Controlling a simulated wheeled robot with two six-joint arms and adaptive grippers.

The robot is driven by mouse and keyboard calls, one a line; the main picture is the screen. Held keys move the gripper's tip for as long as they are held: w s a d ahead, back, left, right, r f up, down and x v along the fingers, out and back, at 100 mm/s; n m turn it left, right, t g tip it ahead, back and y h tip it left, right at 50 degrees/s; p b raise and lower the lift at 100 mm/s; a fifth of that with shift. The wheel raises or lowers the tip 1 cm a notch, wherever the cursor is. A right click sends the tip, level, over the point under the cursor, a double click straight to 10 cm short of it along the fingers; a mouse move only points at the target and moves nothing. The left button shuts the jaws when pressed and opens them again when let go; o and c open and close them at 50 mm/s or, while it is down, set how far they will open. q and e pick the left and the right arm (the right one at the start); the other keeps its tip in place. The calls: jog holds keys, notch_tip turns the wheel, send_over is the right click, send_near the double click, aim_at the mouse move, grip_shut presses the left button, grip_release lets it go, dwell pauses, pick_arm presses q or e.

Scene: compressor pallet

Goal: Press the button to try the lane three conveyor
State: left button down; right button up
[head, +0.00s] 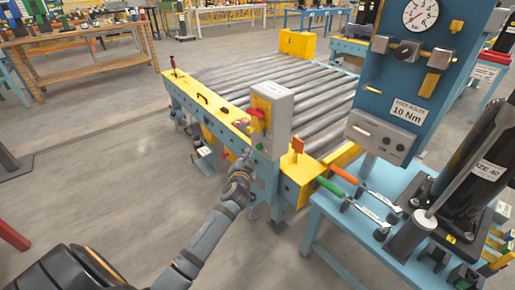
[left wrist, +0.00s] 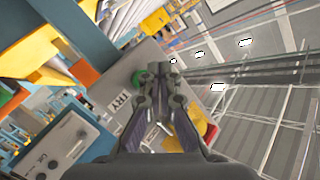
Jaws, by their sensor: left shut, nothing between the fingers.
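The grey control box (head: 279,112) stands at the front edge of the roller conveyor (head: 315,82), with a red knob (head: 257,115) on yellow on its face. In the left wrist view, the box face (left wrist: 165,50) carries a label beginning "TRY" (left wrist: 120,104) and a green button (left wrist: 138,78). My left gripper (head: 248,155) is shut and empty, close in front of the lower box. In the left wrist view its fingertips (left wrist: 159,68) are just right of the green button and partly cover it. I cannot tell whether they touch. My right gripper is out of view.
A blue table (head: 335,213) at the right holds green- and orange-handled tools (head: 337,190) and a black cylinder stand (head: 480,165). A blue panel with a gauge (head: 421,14) rises behind it. The floor (head: 110,140) at the left is mostly clear.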

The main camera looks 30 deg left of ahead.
pick_arm(q)
jog(key=shift+s+a, duration=0.25)
jog(key=shift+s, duration=0.35)
jog(key=shift+s+a, duration=0.25)
jog(key=shift+s, duration=0.35)
jog(key=shift+s+a, duration=0.25)
jog(key=shift+s, duration=0.35)
